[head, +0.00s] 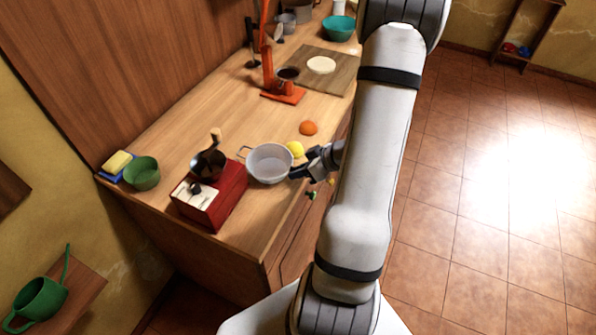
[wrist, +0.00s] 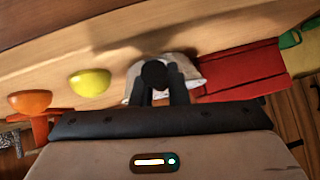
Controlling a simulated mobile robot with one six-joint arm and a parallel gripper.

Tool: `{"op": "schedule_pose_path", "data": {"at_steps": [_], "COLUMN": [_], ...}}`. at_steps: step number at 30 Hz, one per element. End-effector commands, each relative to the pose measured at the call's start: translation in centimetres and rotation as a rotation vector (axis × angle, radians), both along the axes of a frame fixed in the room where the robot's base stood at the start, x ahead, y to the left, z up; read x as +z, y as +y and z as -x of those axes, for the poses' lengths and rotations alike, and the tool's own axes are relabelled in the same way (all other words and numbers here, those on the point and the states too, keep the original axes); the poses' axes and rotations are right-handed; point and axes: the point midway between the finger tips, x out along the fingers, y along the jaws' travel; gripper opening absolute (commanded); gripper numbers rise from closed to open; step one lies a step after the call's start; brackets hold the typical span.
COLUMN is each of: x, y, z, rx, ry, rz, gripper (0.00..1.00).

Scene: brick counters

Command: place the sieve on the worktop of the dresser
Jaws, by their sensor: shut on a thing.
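The sieve (head: 269,163), a pale round bowl with a thin rim, is at the front part of the dresser's wooden worktop (head: 190,130), just right of a red box. My gripper (head: 306,170) is shut on the sieve's handle side, at its right. In the wrist view the dark fingers (wrist: 158,92) close on a black round part, with the pale sieve (wrist: 186,68) behind them. The fingers and the black part hide much of it there. I cannot tell whether its base touches the worktop.
The red coffee grinder box (head: 212,198) stands close left of the sieve. A yellow lemon half (head: 296,149) and an orange one (head: 308,128) lie just behind it. A green bowl (head: 142,173) is farther left. A red stand (head: 282,92) and a board (head: 317,72) are farther back.

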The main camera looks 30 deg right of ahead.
Motion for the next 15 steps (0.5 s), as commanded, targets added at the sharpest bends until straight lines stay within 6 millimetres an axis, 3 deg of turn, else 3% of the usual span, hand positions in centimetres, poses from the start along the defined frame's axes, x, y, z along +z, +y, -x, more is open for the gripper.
{"op": "schedule_pose_path", "data": {"at_steps": [9, 10, 15], "x": [-0.7, -0.64, -0.61], "y": [-0.04, -0.05, -0.06], "z": [0.0, -0.01, 0.0], "rx": [-0.001, 0.0, -0.001], "ry": [0.0, -0.001, 0.0], "rz": [0.001, 0.001, 0.001], "gripper": [0.0, 0.15, 0.29]}}
